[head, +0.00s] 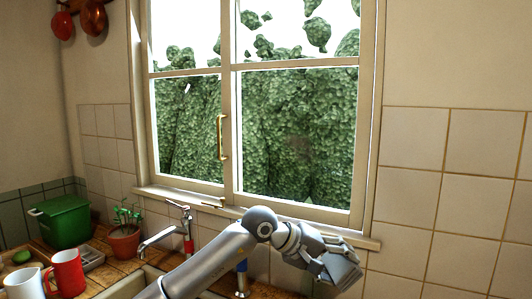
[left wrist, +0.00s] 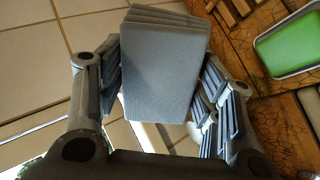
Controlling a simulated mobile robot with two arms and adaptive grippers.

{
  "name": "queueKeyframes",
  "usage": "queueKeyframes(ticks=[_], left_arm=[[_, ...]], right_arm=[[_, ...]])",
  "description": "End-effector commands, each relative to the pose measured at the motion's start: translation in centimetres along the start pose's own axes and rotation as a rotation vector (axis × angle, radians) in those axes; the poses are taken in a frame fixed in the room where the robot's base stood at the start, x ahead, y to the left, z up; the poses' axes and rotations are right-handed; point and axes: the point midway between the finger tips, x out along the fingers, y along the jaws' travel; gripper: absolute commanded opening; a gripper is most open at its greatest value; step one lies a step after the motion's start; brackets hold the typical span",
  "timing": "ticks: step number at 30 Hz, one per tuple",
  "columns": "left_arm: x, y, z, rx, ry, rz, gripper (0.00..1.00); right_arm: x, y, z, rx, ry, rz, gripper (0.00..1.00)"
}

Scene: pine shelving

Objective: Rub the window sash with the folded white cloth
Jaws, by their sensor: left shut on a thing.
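The window sash (head: 231,110) is a cream wooden frame with a brass handle (head: 222,138), standing upright above the sill in the head view. My left gripper (head: 342,268) is low in front of the wall, below the right end of the sill and apart from the sash in the picture. In the left wrist view, the folded cloth (left wrist: 163,70) is a layered, shaded grey-white block between the fingers. The gripper is shut on it. In the head view I cannot make out the cloth. My right gripper is not in view.
A tap (head: 160,237) stands by the sink under the window. A potted plant (head: 124,243), a green box (head: 65,220), a red mug (head: 66,272) and a white mug (head: 25,284) stand at the left. The tiled wall (head: 410,190) on the right is bare.

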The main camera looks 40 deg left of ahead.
Motion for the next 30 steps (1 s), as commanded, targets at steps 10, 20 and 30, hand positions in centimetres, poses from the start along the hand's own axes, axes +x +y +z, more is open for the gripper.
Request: queueKeyframes(ticks=[10,20,30], left_arm=[[-11.4,5.5,-14.4,0.04,0.644,0.176,0.41],[-21.6,6.9,-21.1,0.097,0.951,0.174,0.41],[-22.0,7.5,-23.2,0.099,0.977,0.17,0.41]], right_arm=[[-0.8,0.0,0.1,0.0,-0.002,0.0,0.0],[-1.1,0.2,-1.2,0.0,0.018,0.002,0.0],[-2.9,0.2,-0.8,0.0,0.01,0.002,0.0]])
